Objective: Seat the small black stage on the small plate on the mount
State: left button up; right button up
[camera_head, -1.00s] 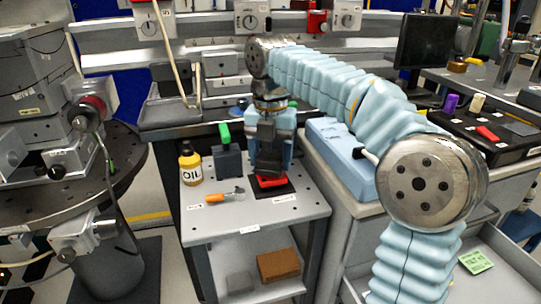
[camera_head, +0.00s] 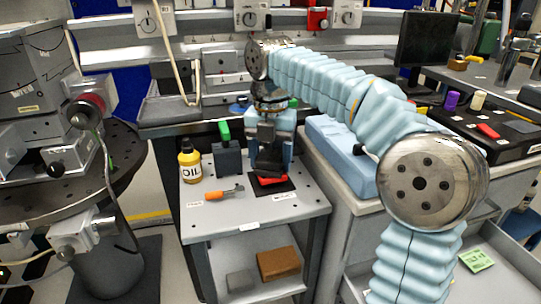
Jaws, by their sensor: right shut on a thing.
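My right gripper (camera_head: 268,165) points down over the cart top (camera_head: 300,215). It is shut on a dark thing between its blue fingers, which looks like the small black stage (camera_head: 267,140). The fingers hide much of it. Just below the fingertips is a red piece (camera_head: 270,180) on a black mat (camera_head: 284,187). I cannot tell whether the held thing touches the red piece. I cannot pick out the small plate or the mount with certainty. My left gripper is not in view.
A yellow oil bottle (camera_head: 190,163), a dark block with a green top (camera_head: 228,155) and an orange-handled tool (camera_head: 225,192) stand or lie left of the gripper. A blue case (camera_head: 340,157) is close on the right. A large stage stack (camera_head: 35,75) stands far left.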

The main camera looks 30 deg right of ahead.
jog(key=o, duration=1.3)
notch_tip(320, 180, up, 14)
jog(key=p, duration=0.5)
jog(key=shift+f+p, duration=0.1)
jog(key=shift+p, duration=0.2)
